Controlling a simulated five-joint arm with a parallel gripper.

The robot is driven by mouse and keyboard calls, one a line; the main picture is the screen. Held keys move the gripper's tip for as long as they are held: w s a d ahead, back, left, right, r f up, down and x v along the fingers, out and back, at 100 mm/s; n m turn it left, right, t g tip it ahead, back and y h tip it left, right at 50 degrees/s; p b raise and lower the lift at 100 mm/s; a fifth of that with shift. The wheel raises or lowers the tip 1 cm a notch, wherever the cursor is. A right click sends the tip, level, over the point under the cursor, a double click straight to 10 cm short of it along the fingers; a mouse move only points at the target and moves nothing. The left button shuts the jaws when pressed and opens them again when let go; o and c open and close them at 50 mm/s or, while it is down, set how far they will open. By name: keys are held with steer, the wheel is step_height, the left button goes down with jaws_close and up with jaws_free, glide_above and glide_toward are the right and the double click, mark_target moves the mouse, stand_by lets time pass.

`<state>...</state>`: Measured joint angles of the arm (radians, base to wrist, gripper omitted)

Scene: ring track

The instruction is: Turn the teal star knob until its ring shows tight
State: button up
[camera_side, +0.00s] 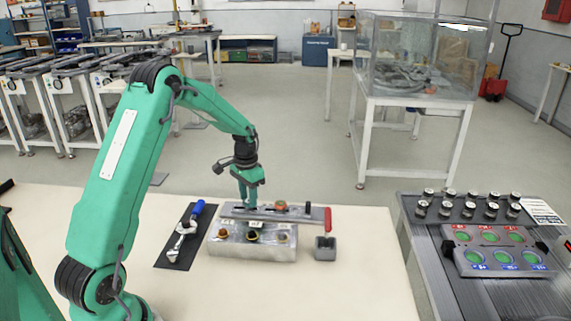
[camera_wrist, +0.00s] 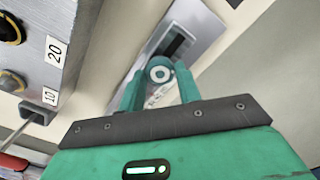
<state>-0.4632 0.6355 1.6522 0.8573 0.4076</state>
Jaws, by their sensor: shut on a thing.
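My gripper (camera_side: 248,200) points down at the left part of a long grey plate (camera_side: 305,212) on the table. In the wrist view, my gripper (camera_wrist: 158,88) has its two teal fingers closed on the teal star knob (camera_wrist: 159,70), one finger on each side. The knob's top shows a pale round ring with a dark centre. I cannot read from the ring whether it shows tight. The fingers hide the knob's sides, and in the side view the knob cannot be made out behind them.
A grey block (camera_side: 252,250) with several small knobs and number labels stands in front of the plate. A wrench (camera_side: 186,232) lies on a dark mat at left. A small grey holder (camera_side: 325,250) stands at right.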

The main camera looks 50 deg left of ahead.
steer(key=m, duration=0.4)
steer(key=shift+w+r+m, duration=0.2)
steer(key=shift+r+m, duration=0.05)
steer(key=shift+m, duration=0.05)
steer(key=m, duration=0.4)
steer(key=shift+m, duration=0.4)
steer(key=o, duration=1)
steer(key=shift+c, duration=0.2)
steer(key=shift+f, duration=0.15)
steer(key=shift+s, duration=0.1)
